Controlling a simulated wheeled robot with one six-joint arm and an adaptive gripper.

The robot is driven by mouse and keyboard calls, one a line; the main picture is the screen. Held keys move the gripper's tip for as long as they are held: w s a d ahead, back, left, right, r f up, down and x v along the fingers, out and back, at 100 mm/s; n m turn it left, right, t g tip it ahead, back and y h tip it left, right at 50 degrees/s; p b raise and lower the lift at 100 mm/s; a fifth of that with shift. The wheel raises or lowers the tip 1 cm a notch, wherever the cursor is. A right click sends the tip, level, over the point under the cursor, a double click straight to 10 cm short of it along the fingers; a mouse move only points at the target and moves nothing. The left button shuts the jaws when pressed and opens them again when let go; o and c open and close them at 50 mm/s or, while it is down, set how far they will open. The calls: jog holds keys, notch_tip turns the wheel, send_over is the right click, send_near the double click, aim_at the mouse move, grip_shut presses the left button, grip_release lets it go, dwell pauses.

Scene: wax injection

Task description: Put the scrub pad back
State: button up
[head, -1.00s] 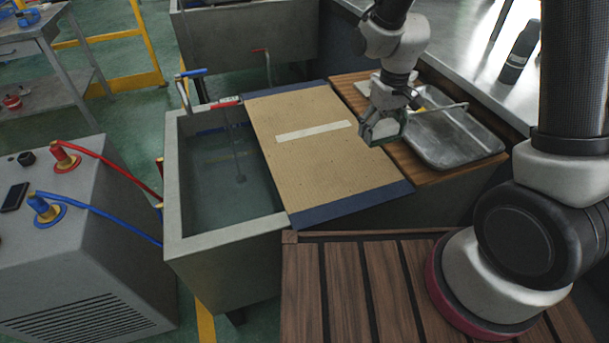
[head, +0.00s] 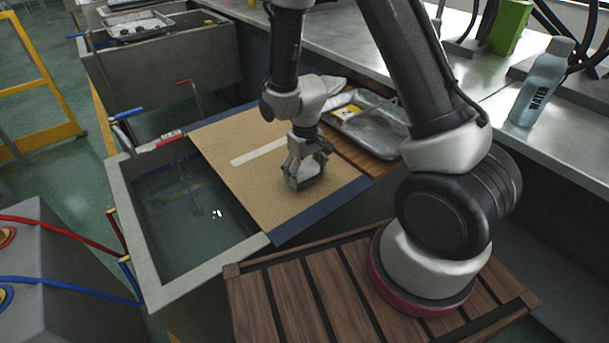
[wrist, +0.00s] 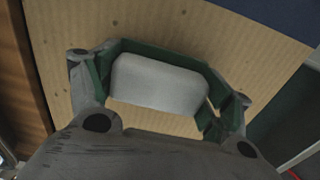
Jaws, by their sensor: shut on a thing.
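My gripper (head: 305,181) is over the right part of the tan board with blue ends (head: 228,138). It is shut on a pale grey-white block, which I take for the scrub pad (wrist: 158,84). In the wrist view the pad lies between the green-lined fingers (wrist: 160,88), with the tan board behind it. In the head view the fingers largely hide the pad. I cannot tell whether the pad touches the board.
A water-filled sink (head: 190,205) is left of the board. A metal tray (head: 375,130) with a yellow item (head: 348,113) rests on a wooden strip to the right. A water bottle (head: 538,88) stands on the metal counter (head: 480,85). A slatted wooden surface (head: 300,295) is in front.

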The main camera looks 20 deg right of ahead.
jog(key=shift+f, duration=0.65)
jog(key=o, duration=1.3)
jog(key=shift+f, duration=0.15)
